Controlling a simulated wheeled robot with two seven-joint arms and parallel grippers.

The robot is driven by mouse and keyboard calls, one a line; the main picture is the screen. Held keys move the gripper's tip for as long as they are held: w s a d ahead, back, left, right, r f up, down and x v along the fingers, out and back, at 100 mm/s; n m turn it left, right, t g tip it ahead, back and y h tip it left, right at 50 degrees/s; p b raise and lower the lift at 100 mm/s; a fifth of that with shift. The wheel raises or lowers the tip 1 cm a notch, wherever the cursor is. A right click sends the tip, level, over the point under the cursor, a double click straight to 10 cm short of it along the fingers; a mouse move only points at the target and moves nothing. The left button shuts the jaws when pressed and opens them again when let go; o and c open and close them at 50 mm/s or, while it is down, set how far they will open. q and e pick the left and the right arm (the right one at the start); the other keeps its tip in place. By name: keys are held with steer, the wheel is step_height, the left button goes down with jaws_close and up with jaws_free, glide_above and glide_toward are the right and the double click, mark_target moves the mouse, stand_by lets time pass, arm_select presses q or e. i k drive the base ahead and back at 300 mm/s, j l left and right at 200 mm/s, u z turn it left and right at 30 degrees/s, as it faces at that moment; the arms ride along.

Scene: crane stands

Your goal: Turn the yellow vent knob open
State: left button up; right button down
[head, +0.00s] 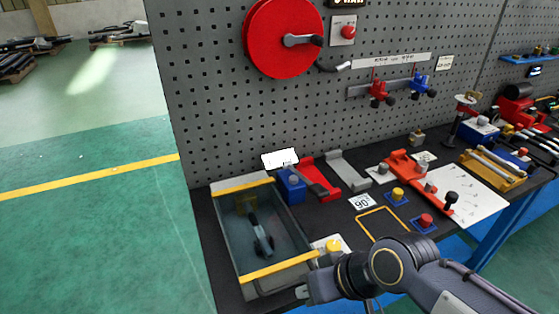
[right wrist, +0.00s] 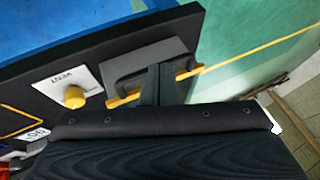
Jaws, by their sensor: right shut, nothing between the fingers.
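The yellow vent knob (head: 334,245) sits on a white plate at the front of the bench, just right of the grey bin, partly close behind my right arm in the head view. In the right wrist view the knob (right wrist: 74,97) stands on its plate (right wrist: 62,80) marked VENT. My right gripper (head: 304,293) is shut and empty, near the bin's front right corner. In the right wrist view its fingers (right wrist: 160,84) are together over the bin's edge, to the right of the knob and apart from it. My left gripper is not in view.
The grey bin (head: 229,224) with yellow-edged ends holds a dark handled object (head: 262,238). A yellow square outline (head: 382,223), a yellow button (head: 397,194) and a red button (head: 426,220) lie right of the knob. A pegboard (head: 215,90) with a red reel (head: 283,38) rises behind.

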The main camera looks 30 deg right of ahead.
mark_target(332, 246)
steer(key=z, duration=1.55)
steer(key=k+j+u, duration=0.15)
steer(key=j+u, duration=0.15)
steer(key=k+j+u, duration=0.1)
steer(key=j+u, duration=0.2)
steer(key=j, duration=0.2)
